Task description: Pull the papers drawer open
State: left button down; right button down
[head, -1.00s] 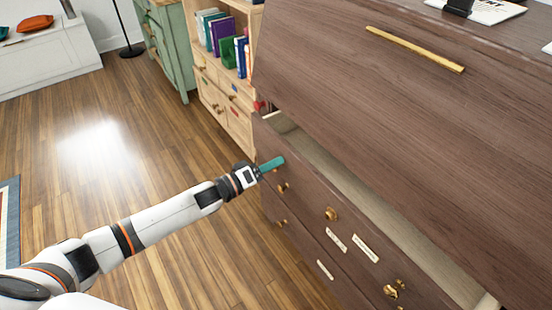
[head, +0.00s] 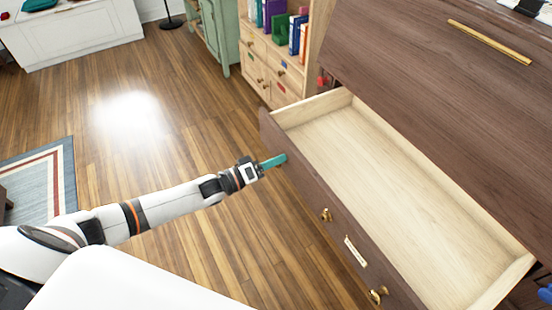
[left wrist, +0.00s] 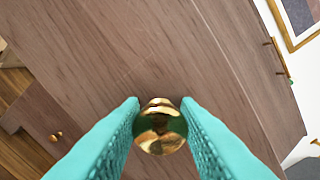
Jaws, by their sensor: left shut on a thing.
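A dark brown wooden drawer (head: 297,162) stands far out of its cabinet (head: 430,95). Its pale inside (head: 385,175) shows bare and empty. A white label (head: 355,251) sits on its front, too small to read, with brass knobs (head: 326,214) near it. My left gripper (head: 273,162), with teal fingers, is at the left end of the drawer front. In the left wrist view it is shut on a round brass knob (left wrist: 160,128), one finger on each side. The head view hides this knob behind the fingers. My right gripper is not in view.
A pale bookcase (head: 262,62) with books and a green cabinet (head: 218,32) stand behind the drawer's far end. Wooden floor (head: 180,150) lies open to the left, with a rug (head: 38,190). A cut-off blue thing (head: 545,293) shows at the right edge.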

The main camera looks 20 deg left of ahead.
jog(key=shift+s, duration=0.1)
pick_arm(q)
jog(key=c, duration=1.1)
grip_release()
jog(key=v, duration=0.7)
jog(key=shift+s+a, duration=0.15)
jog(key=shift+s, duration=0.05)
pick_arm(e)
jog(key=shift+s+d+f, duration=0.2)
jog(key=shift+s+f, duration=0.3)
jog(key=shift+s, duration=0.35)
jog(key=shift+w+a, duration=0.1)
